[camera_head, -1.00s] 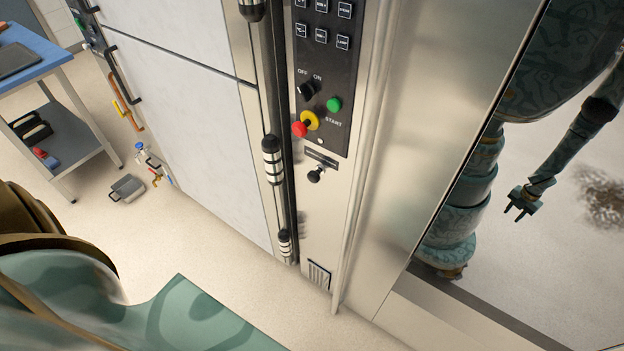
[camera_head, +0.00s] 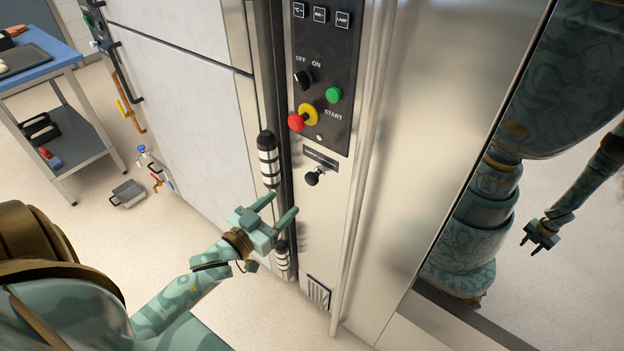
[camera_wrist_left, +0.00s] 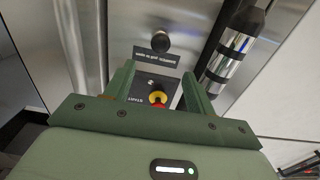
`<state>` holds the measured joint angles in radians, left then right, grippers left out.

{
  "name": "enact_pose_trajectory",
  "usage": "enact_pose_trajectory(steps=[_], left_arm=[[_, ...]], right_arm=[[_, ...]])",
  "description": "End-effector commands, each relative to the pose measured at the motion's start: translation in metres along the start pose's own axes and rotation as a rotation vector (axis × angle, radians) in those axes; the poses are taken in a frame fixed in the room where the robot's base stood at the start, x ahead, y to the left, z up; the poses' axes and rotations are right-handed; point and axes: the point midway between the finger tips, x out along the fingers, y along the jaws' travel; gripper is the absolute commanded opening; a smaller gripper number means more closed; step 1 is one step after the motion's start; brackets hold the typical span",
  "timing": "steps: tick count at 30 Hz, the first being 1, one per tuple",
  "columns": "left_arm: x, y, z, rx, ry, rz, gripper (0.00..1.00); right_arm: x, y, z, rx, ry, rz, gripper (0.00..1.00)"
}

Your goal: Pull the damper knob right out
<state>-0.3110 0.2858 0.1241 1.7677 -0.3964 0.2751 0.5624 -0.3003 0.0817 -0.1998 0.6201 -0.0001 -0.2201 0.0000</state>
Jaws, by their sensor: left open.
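The damper knob (camera_head: 315,177) is a small round black knob on the steel oven front, just below a dark label plate (camera_head: 320,158). How far it stands out is hard to tell. In the left wrist view the knob (camera_wrist_left: 160,42) shows ahead of the fingers, with its label inverted. My left gripper (camera_head: 284,206) is open and empty, below and to the left of the knob in the head view, apart from it. Its two fingers (camera_wrist_left: 158,82) point toward the panel in the wrist view. My right gripper is not directly in view.
A black control panel with a red-and-yellow button (camera_head: 302,118) and green start button (camera_head: 333,95) sits above the knob. A vertical door handle (camera_head: 268,160) stands close left. The shiny steel door at right reflects my body. A blue-topped trolley (camera_head: 45,67) stands far left.

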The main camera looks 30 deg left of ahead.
Motion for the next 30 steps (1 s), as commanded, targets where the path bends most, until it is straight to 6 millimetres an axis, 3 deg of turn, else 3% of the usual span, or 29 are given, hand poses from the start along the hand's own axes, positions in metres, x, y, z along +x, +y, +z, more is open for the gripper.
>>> enact_pose_trajectory(steps=[9, 15, 27, 28, 30], left_arm=[[0.082, 0.0, 0.003, 0.001, 0.0, 0.0, 0.55], [0.113, 0.0, 0.003, 0.002, -0.002, -0.001, 0.55], [0.123, 0.0, 0.002, 0.001, -0.003, -0.001, 0.55], [0.123, 0.0, 0.002, 0.001, -0.003, -0.001, 0.52], [0.123, 0.0, 0.002, 0.001, -0.003, -0.001, 0.33]], right_arm=[[0.018, -0.004, 0.005, 0.001, -0.012, -0.008, 0.36], [0.024, -0.006, 0.007, 0.001, -0.017, -0.01, 0.36], [0.025, -0.005, 0.007, 0.001, -0.018, -0.01, 0.36], [0.025, -0.005, 0.007, 0.001, -0.018, -0.01, 0.36], [0.025, -0.005, 0.007, 0.001, -0.018, -0.01, 0.36]])
